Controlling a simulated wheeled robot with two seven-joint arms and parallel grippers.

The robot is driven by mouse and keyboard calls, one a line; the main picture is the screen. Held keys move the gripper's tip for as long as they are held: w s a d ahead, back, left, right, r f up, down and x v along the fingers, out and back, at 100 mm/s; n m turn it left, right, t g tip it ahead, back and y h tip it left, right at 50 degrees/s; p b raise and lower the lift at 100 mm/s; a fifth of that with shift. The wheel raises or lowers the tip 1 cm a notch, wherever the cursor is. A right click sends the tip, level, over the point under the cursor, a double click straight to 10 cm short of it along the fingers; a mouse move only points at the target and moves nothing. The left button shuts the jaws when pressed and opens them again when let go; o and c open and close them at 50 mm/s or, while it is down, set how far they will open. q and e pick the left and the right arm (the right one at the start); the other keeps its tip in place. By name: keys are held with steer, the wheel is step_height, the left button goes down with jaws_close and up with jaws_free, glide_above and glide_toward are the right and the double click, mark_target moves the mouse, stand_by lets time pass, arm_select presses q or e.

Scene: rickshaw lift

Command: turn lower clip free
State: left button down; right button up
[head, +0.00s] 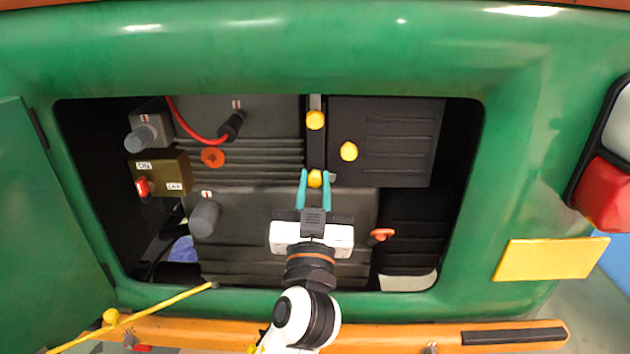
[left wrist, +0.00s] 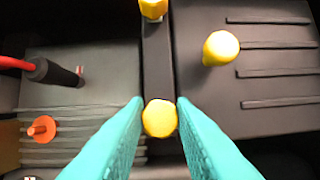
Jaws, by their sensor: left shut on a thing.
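The lower clip, a yellow knob (head: 315,179), sits on a dark vertical strip between the battery boxes, inside the opening in the green body. In the left wrist view the lower clip (left wrist: 159,118) is between my two teal fingertips. My left gripper (head: 314,183) is shut on it; it also shows in the left wrist view (left wrist: 160,120). The upper yellow clip (head: 316,120) is above on the same strip and shows in the left wrist view (left wrist: 153,9). My right gripper is not in view.
A yellow knob (head: 349,151) is on the dark box at right. A red cable (head: 195,132) runs to a black plug. Orange knobs (head: 212,157) and a red switch (head: 142,186) are nearby. A yellow rod (head: 165,303) crosses low left. The green opening rim surrounds my wrist.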

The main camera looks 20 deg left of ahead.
arm_select(q)
steer(key=shift+r+m+h+p, duration=0.2)
steer(key=shift+m+h+p, duration=0.2)
steer(key=shift+m+h, duration=0.3)
steer(key=m+h+p, duration=0.2)
steer(key=m+p, duration=0.3)
steer(key=m+g+h+p, duration=0.1)
steer(key=m+h+p, duration=0.1)
steer(key=m+p, duration=0.3)
steer(key=m+g+h+p, duration=0.1)
steer(key=m+h+p, duration=0.1)
steer(key=m+p, duration=0.4)
steer(key=shift+a+r+p, duration=0.2)
steer(key=shift+r+p, duration=0.1)
steer(key=shift+p, duration=0.05)
steer(key=shift+f+m+g+p, duration=0.25)
steer(key=shift+m+g+p, duration=0.25)
steer(key=shift+m+p, duration=0.65)
steer(key=c, duration=1.2)
jaws_free()
steer(key=shift+f, duration=0.1)
steer(key=s+a+b, duration=0.1)
steer(key=s+b, duration=0.3)
steer(key=s, duration=0.8)
steer(key=shift+a+f, duration=0.15)
steer(key=shift+f, duration=0.25)
